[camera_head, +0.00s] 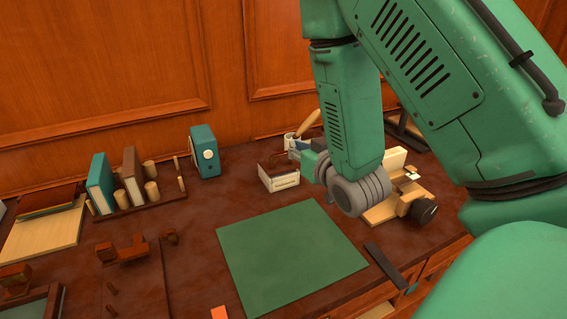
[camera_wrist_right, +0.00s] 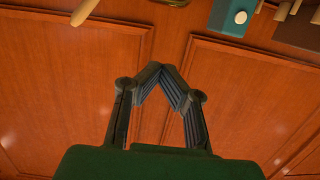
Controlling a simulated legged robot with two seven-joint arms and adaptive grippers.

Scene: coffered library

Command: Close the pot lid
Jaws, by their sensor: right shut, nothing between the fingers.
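I cannot clearly make out a pot or its lid in either view. A small pale box-like container (camera_head: 284,182) with a dark brown upper part stands behind the green mat, just left of my right gripper; I cannot tell whether it is the pot. My right arm comes in from the upper right and hides part of the desk. My right gripper (camera_head: 299,153) is close above and behind this container, partly hidden by its own wrist. In the wrist view the right gripper's fingertips (camera_wrist_right: 159,70) meet with nothing between them. My left gripper is not in view.
A green mat (camera_head: 290,255) lies flat on the dark desk. A teal box (camera_head: 205,152), upright books (camera_head: 102,183) and small wooden pieces (camera_head: 134,249) stand to the left. A wooden device (camera_head: 400,202) sits beside my wrist. The panelled wall (camera_head: 90,60) rises behind the desk.

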